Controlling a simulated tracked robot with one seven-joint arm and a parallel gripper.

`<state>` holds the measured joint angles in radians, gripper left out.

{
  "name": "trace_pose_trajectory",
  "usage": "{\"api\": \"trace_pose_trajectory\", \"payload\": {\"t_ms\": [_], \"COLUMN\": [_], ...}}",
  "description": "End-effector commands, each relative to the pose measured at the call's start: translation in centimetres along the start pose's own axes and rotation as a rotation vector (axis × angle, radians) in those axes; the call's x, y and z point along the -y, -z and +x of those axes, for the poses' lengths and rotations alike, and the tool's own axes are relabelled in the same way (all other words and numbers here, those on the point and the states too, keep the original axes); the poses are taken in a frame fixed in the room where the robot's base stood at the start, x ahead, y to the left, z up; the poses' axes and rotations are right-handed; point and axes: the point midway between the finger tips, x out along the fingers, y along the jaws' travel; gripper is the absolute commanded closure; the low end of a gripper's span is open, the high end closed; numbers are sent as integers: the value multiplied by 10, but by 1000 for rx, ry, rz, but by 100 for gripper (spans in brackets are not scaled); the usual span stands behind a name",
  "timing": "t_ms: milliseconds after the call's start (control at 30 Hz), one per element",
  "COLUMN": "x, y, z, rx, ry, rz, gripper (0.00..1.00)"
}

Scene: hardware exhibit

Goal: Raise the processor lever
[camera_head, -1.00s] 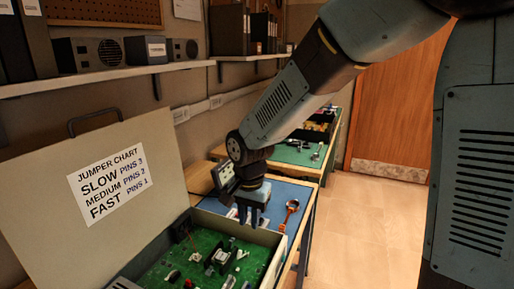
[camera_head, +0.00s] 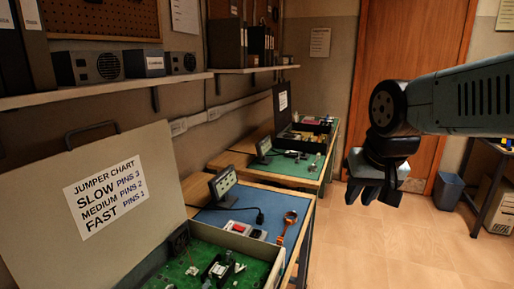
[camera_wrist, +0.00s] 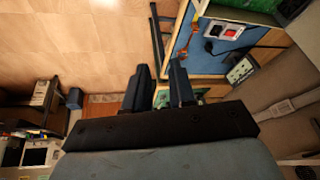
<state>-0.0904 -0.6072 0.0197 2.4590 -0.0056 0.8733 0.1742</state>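The green circuit board (camera_head: 185,269) lies in the open case (camera_head: 257,243) at the bottom of the head view. A black processor socket (camera_head: 208,272) stands on it, partly cut off by the frame's lower edge. I cannot make out the lever or its angle. My gripper (camera_head: 368,192) hangs over the floor to the right of the benches, well away from the board. In the wrist view its two fingers (camera_wrist: 158,75) are apart with nothing between them. The board is not clearly seen there.
The raised case lid (camera_head: 150,230) bears a jumper chart (camera_head: 105,195). Behind the case are a blue mat (camera_head: 230,218), a small display (camera_head: 222,183) and an orange-handled tool (camera_head: 289,223). Shelves (camera_head: 120,82) run along the left wall.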

Motion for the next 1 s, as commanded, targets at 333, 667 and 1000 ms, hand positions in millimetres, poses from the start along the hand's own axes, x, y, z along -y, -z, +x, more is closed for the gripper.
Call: {"api": "trace_pose_trajectory", "payload": {"t_ms": [333, 667, 1000], "x": [-30, -31, -25], "y": [-27, -28, -21], "z": [-26, -27, -24], "rx": [-75, -77, -49], "ry": [-25, -26, -14], "rz": [-66, -70, -58], "gripper": [76, 80, 100]}}
